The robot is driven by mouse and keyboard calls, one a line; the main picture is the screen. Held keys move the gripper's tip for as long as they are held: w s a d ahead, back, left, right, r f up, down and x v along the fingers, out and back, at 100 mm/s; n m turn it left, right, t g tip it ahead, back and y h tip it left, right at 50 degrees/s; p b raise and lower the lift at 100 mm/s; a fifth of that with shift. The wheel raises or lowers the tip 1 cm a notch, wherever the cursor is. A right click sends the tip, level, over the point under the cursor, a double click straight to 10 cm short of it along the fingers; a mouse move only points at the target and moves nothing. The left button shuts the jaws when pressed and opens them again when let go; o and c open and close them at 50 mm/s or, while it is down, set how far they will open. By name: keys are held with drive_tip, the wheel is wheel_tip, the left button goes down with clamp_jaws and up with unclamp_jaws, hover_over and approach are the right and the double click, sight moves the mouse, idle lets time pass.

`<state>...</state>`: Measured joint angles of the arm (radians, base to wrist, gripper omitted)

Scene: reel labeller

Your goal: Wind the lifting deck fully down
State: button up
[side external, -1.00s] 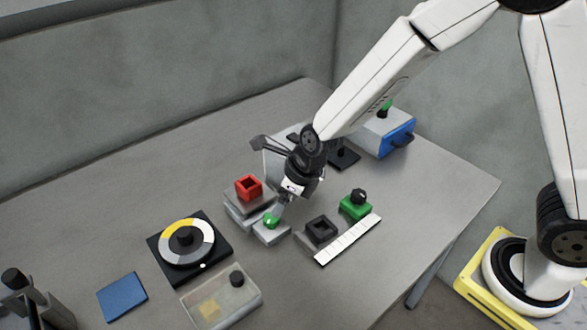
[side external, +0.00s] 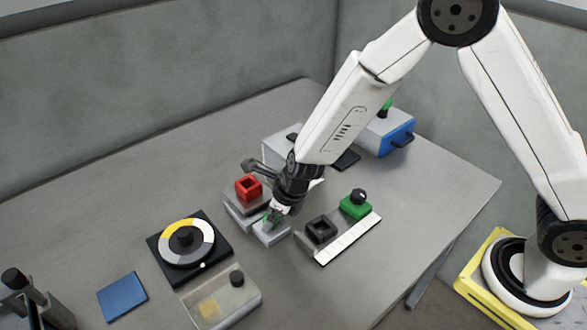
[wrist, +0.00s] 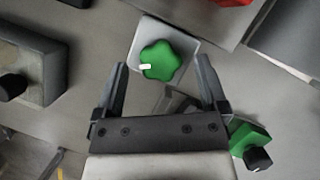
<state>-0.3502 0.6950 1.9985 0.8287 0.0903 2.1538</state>
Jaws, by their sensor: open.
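The green lobed knob (wrist: 160,60) sits on a light grey box in the wrist view, its white mark pointing left. In the side view the knob (side external: 270,217) is partly hidden by my gripper. My gripper (wrist: 162,61) is open, with one finger on each side of the knob; I cannot tell whether either touches it. In the side view my gripper (side external: 273,212) is low over that box. What looks like the lifting deck, a grey stepped platform (side external: 239,214), stands beside the knob box and carries a red hollow block (side external: 248,187).
A black socket block (side external: 320,229), a green block with a black knob (side external: 356,204) and a white strip (side external: 348,239) lie to the right. A round dial (side external: 187,243), a clear-lidded box (side external: 222,298) and a blue pad (side external: 122,296) lie at front left.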

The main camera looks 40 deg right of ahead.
drive_tip(key=shift+w+f, duration=0.1)
drive_tip(key=shift+f, duration=0.15)
clamp_jaws()
idle(0.3)
drive_tip(key=shift+n+g+y, duration=0.3)
drive_tip(key=shift+n+y, duration=0.1)
drive_tip(key=shift+n, duration=0.9)
drive_tip(key=n+g+y, duration=0.1)
drive_tip(key=n, duration=0.2)
drive_tip(key=shift+w+d+n, duration=0.1)
drive_tip(key=shift+n, duration=0.2)
drive_tip(key=n+g, duration=0.2)
drive_tip(key=n, duration=0.4)
drive_tip(key=shift+w, duration=0.15)
